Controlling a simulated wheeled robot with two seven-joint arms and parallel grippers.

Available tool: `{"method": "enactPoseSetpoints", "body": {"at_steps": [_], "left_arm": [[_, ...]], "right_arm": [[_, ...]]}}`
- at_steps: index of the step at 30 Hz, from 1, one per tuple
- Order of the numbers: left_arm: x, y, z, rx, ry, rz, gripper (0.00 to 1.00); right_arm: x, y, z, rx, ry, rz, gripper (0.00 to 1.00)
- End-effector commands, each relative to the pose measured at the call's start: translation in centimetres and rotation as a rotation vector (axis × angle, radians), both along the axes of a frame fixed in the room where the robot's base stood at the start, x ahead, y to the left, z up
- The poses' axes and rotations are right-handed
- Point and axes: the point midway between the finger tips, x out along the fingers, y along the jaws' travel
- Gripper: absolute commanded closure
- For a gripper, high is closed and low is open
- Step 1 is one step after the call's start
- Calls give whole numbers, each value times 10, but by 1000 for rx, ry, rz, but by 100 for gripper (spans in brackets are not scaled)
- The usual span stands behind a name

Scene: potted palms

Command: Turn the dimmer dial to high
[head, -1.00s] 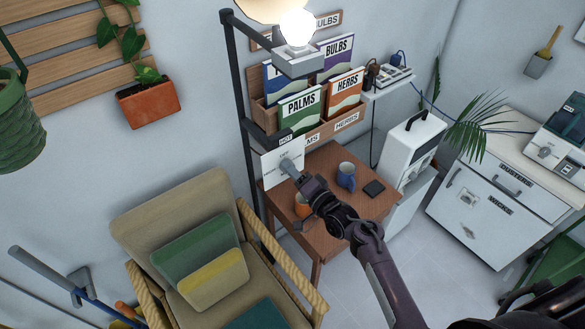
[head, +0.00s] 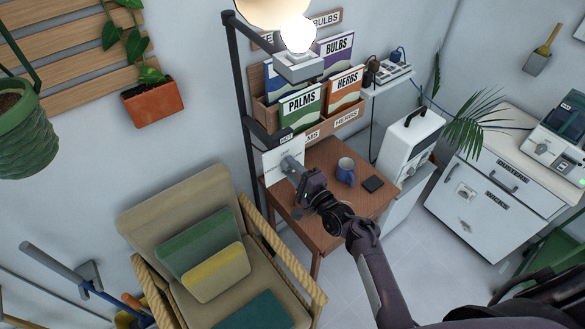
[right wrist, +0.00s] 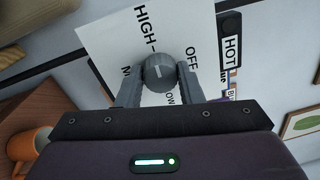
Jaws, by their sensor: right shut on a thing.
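The dimmer dial (right wrist: 159,70) is a round grey knob with a pale line on its face, on a white panel (right wrist: 113,38). In the right wrist view the panel reads HIGH at the upper left of the knob and OFF at its upper right; other labels are partly hidden. My right gripper (right wrist: 160,88) is shut on the dial, one finger on each side. In the head view the white panel (head: 279,158) stands on the black lamp stand (head: 240,85), and the right gripper (head: 295,170) reaches it. The lamp bulb (head: 298,34) above looks bright white. My left gripper is out of view.
A cushioned armchair (head: 160,210) stands left. Seed packets (head: 300,108) sit in a rack behind the stand.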

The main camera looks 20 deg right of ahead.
Motion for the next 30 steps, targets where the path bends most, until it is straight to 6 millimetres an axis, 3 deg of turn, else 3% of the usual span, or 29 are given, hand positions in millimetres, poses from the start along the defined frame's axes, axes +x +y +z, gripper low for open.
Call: {"method": "enactPoseSetpoints", "body": {"at_steps": [12,13,17,26,30], "left_arm": [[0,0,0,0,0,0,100],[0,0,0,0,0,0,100],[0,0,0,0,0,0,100],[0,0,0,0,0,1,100],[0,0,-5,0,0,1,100]], "right_arm": [[-1,1,-2,9,6,2,89],[-1,1,-2,9,6,2,63],[0,1,-1,9,5,2,46],[-1,0,-1,6,3,1,45],[-14,-5,-4,7,5,0,45]]}}
